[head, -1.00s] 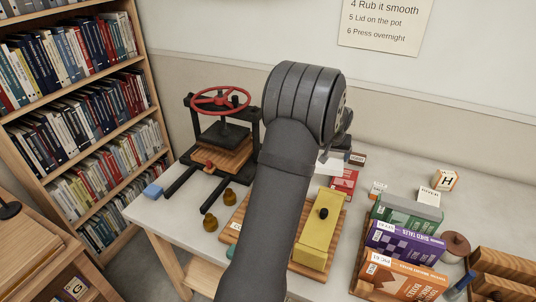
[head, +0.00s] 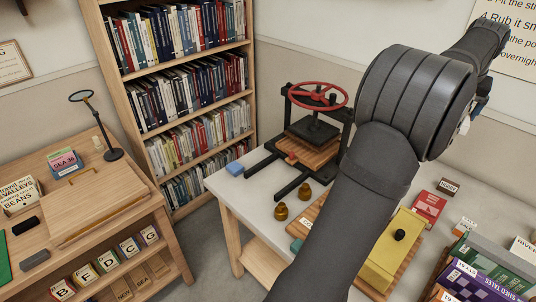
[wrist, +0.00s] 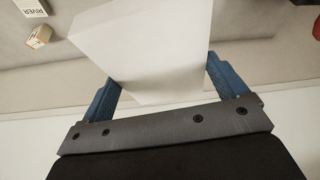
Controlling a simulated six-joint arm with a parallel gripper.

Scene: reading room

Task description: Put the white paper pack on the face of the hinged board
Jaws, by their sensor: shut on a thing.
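The white paper pack (wrist: 145,45) is a plain white block, held between the blue fingers of my gripper (wrist: 160,88) in the wrist view. Its near end sits between the fingers, and it is clear of the table below. In the head view my arm hides most of the gripper (head: 479,104); only a small white bit of the pack shows beside it. A sloped wooden board (head: 100,203) with a small handle lies on the left desk and looks like the hinged board. Its face is bare. My gripper is far to its right.
A book press (head: 310,140) with a red wheel stands on the white table, between my gripper and the desk. A magnifier lamp (head: 108,140) stands behind the board. A bookcase (head: 190,90) rises behind. Boxed books (head: 480,275) crowd the table's right front.

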